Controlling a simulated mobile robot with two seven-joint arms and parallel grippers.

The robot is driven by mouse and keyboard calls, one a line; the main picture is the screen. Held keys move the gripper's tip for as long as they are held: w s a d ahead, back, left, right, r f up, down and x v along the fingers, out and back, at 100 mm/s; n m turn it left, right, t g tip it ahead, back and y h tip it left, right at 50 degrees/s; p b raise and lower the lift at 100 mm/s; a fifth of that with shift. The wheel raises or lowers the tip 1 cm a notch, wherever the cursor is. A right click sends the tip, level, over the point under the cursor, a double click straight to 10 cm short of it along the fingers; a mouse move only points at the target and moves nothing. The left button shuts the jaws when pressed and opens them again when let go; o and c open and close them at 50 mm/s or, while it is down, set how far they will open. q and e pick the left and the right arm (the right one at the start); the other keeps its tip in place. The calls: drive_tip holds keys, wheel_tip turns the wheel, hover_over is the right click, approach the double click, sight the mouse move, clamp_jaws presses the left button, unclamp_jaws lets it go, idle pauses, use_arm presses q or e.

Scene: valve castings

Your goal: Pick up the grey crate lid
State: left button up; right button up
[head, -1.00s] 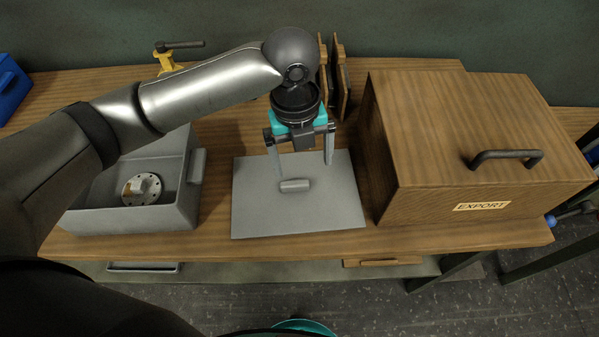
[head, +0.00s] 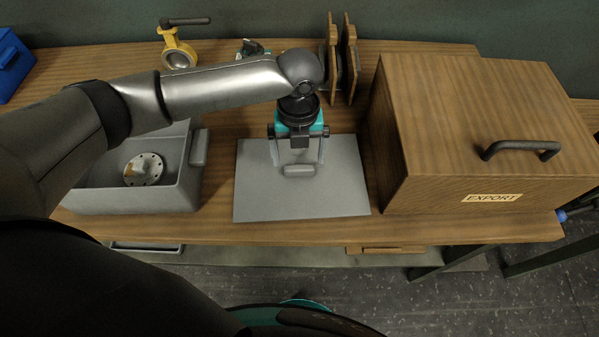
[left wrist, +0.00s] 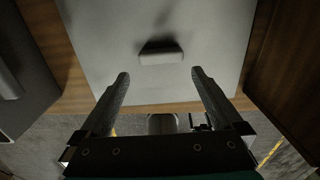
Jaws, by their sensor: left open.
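The grey crate lid (head: 263,201) is a flat panel lying on the wooden bench, with a short grey grip block (head: 299,171) near its middle. My left gripper (head: 298,168) is open and points down over the lid, with its fingers on either side of the block in the head view. In the left wrist view, the lid (left wrist: 110,55) fills the middle, and its block (left wrist: 161,56) lies beyond the open fingertips of the left gripper (left wrist: 160,73), apart from them. My right gripper does not show.
A grey crate (head: 135,201) with a round flanged part (head: 143,169) inside stands left of the lid. A wooden EXPORT box (head: 480,130) with a dark handle stands close on the right. Behind are a yellow valve (head: 178,55) and upright wooden boards (head: 340,60).

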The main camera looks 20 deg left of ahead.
sight(300, 167)
use_arm(q)
drive_tip(key=f, duration=0.2)
drive_tip(key=w+f, duration=0.1)
drive_tip(key=f, duration=0.1)
drive_tip(key=shift+f+b, duration=0.3)
drive_tip(key=shift+f, duration=0.1)
drive_tip(key=shift+c, duration=0.2)
drive_tip(key=c, duration=1.2)
drive_tip(key=shift+c, duration=0.3)
drive_tip(key=shift+r, duration=0.2)
